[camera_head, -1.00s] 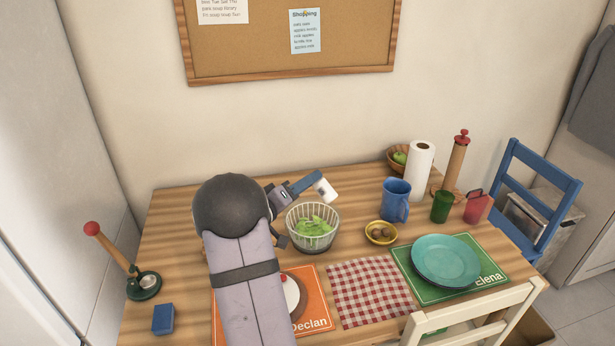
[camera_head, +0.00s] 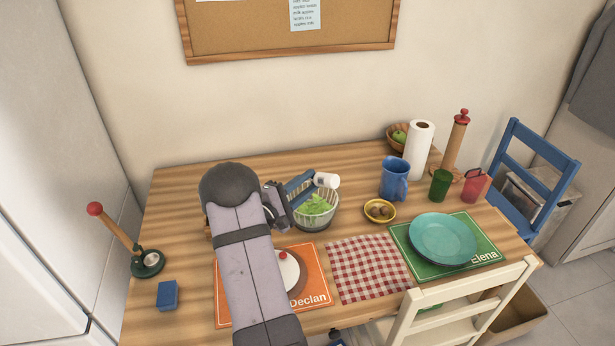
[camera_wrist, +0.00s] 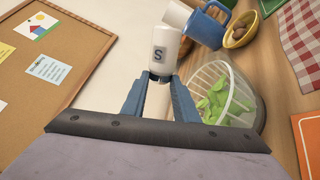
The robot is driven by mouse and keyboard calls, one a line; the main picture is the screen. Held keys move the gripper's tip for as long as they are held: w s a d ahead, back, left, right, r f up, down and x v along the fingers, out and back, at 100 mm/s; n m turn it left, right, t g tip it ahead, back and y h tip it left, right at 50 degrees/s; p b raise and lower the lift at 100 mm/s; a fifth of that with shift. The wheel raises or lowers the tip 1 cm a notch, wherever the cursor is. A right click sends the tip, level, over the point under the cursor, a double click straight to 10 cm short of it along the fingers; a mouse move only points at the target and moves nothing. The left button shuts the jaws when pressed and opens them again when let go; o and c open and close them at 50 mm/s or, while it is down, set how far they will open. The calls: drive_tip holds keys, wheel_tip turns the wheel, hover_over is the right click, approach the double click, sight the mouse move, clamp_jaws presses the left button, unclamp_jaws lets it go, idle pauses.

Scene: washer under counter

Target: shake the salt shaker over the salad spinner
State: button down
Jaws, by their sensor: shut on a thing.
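The salt shaker (camera_head: 326,180) is a small white cylinder. In the wrist view the salt shaker (camera_wrist: 163,50) shows a grey label with an "S". My gripper (camera_head: 307,181) is shut on it, with one blue finger on each side, as the wrist view of my gripper (camera_wrist: 160,84) shows. The shaker is tilted over onto its side, above the back part of the salad spinner. The salad spinner (camera_head: 318,219) is a clear, ribbed bowl with green leaves in it. It stands on the table to the right of my arm and also shows in the wrist view (camera_wrist: 240,105).
A blue mug (camera_head: 393,178), a yellow bowl (camera_head: 379,212) and a paper towel roll (camera_head: 418,150) stand to the right. A checked cloth (camera_head: 367,268) and an orange mat (camera_head: 316,270) lie in front. The back left of the table is clear.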

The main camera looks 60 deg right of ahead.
drive_tip(key=shift+r, duration=0.1)
drive_tip(key=shift+r+p, duration=0.5)
drive_tip(key=shift+p, duration=0.35)
drive_tip(key=shift+f, duration=0.65)
